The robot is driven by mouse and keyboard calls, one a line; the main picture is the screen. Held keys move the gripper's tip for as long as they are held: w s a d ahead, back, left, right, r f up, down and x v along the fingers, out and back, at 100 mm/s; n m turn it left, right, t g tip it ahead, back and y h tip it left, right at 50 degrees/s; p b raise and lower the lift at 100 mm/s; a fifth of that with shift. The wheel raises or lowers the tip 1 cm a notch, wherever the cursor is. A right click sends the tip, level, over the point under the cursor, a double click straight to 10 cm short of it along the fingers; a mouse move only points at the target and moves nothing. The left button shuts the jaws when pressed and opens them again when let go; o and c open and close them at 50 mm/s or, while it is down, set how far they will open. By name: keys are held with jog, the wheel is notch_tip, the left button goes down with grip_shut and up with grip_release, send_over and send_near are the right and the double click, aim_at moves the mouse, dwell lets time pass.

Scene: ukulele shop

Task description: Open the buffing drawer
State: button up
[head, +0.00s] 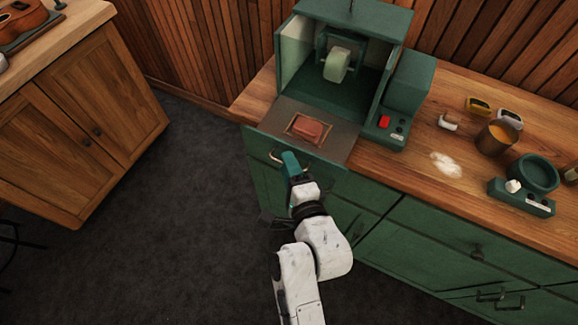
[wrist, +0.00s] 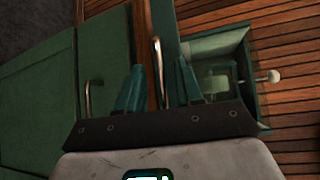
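The buffing station is a green hood (head: 292,55) with a pale buffing wheel (head: 337,66) inside. Below it is a green drawer front (head: 258,144) with a metal bar handle (head: 274,157); the drawer looks closed. My gripper (head: 290,160) is at this handle and its teal fingers hide part of it. In the wrist view, the handle (wrist: 157,72) stands between the two spread fingers of my gripper (wrist: 158,80), with gaps on both sides. The fingers look open, and I cannot tell how deep the bar sits between them.
A reddish block (head: 308,129) lies in a small tray before the hood. A box with a red switch (head: 384,121) stands to the right. Another handle (wrist: 87,98) shows beside my gripper.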

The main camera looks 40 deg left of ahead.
jog(key=b+v, duration=0.2)
jog(key=v, duration=0.9)
dwell(0.5)
jog(key=d+f+n+g+h, duration=0.1)
jog(key=d+f+n+h, duration=0.3)
jog(key=d, duration=0.7)
jog(key=d+f+n+g+h, duration=0.1)
jog(key=d+f+h, duration=0.45)
jog(key=d, duration=0.65)
jog(key=s+d+f+n+g+h, duration=0.1)
jog(key=s+d+g+h, duration=0.1)
jog(key=s+d, duration=0.4)
jog(key=s+d+f+n+g+h, duration=0.1)
jog(key=s+d, duration=0.4)
jog(key=d, duration=0.6)
jog(key=shift+s+d+f+g+h, duration=0.35)
jog(key=shift+g+h, duration=0.4)
jog(key=shift+g, duration=0.45)
